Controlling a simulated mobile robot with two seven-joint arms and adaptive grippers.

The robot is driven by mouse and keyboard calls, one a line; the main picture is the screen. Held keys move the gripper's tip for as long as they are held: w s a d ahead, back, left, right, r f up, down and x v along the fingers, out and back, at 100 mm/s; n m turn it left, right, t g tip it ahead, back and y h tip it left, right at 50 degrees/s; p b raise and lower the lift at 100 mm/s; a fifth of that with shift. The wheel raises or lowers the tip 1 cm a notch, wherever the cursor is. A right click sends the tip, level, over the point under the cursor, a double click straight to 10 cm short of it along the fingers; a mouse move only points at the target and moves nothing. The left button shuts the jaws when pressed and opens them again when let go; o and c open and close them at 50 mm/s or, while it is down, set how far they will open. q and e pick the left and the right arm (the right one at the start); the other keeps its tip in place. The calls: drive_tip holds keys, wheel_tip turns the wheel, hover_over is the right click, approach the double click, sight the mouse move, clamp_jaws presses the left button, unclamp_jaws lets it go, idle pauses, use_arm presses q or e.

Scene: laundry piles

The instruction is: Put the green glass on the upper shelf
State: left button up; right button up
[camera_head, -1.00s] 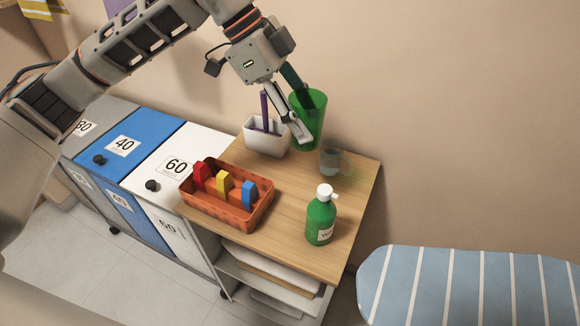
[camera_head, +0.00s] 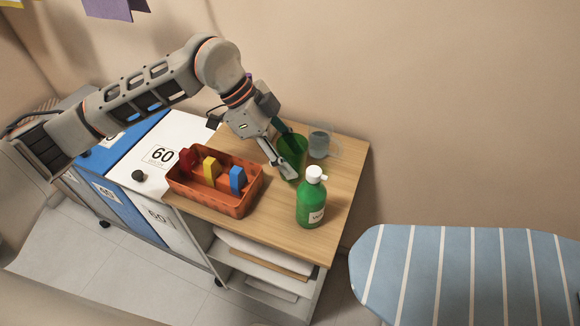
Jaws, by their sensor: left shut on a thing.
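The green glass (camera_head: 294,145) is a translucent tumbler, upright or nearly so, above or on the wooden top of the shelf unit (camera_head: 338,205). My left gripper (camera_head: 284,152) is shut on it, with one pale finger along its front side. I cannot tell whether the glass's base touches the wood. Below the top, the unit's open front shows a shelf with a folded white cloth (camera_head: 262,249) and a board, and another white item lower down. My right gripper does not show.
A green bottle with a white cap (camera_head: 311,203) stands close in front of the glass. A clear mug (camera_head: 320,143) stands just behind right. An orange basket with coloured pieces (camera_head: 215,190) is left. A blue striped ironing board (camera_head: 460,275) lies right.

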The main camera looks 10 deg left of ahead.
use_arm(q)
drive_tip(key=shift+f, duration=2.05)
drive_tip(key=shift+f, duration=0.1)
drive_tip(key=o, duration=1.2)
drive_tip(key=shift+o, duration=0.2)
